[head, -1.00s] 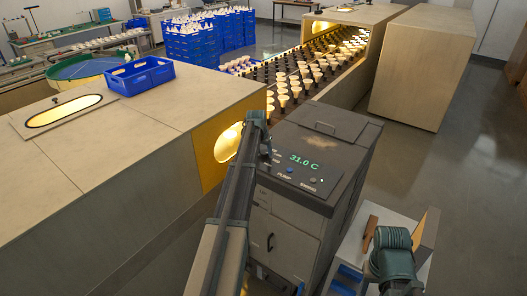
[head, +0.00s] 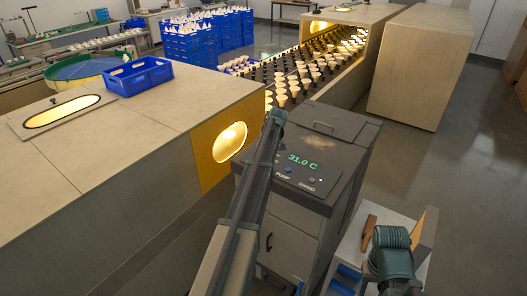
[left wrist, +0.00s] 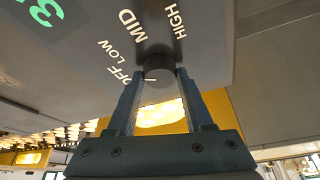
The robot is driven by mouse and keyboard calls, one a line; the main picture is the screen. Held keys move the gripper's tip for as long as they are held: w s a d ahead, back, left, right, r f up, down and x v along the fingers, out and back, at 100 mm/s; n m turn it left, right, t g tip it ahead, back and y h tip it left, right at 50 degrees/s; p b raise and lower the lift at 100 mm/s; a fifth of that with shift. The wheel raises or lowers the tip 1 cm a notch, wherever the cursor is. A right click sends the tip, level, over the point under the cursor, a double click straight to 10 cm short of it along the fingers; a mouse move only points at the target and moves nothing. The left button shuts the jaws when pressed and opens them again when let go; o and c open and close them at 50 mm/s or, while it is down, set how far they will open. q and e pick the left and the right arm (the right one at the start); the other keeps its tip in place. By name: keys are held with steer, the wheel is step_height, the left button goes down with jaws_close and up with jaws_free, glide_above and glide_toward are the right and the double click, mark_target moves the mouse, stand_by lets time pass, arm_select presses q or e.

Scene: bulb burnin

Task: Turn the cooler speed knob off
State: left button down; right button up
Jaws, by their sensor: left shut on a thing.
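The cooler (head: 330,195) is a dark box-shaped cabinet with a slanted control panel reading 31.0 C. In the left wrist view its speed knob (left wrist: 160,74) is a dark round knob ringed by OFF, LOW, MID and HIGH labels. A short white mark on the knob points left, toward OFF. My left gripper (left wrist: 160,88) is shut on the knob, one finger on each side. In the head view my left gripper (head: 276,116) is at the cooler's far left edge and the knob is hidden. My right arm is at lower right; its fingers are not visible.
PUMP and another button (head: 311,180) sit on the cooler's panel. A long beige oven housing (head: 110,150) with a lit round opening stands left. A conveyor of bulbs (head: 320,65) runs behind. A small white cart (head: 340,245) stands at right. Open floor lies to the right.

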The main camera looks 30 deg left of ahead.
arm_select(q)
steer(key=n+g, duration=0.1)
steer(key=n, duration=0.2)
steer(key=n+g, duration=0.1)
steer(key=n, duration=0.1)
steer(key=shift+w+n, duration=0.2)
steer(key=shift+n, duration=0.5)
steer(key=shift+c, duration=1.5)
jaws_free()
steer(key=p+v, duration=1.2)
steer(key=v, duration=0.1)
steer(key=shift+w+d+r+p, duration=0.25)
steer(key=shift+d+r+p, duration=0.05)
steer(key=shift+p, duration=0.05)
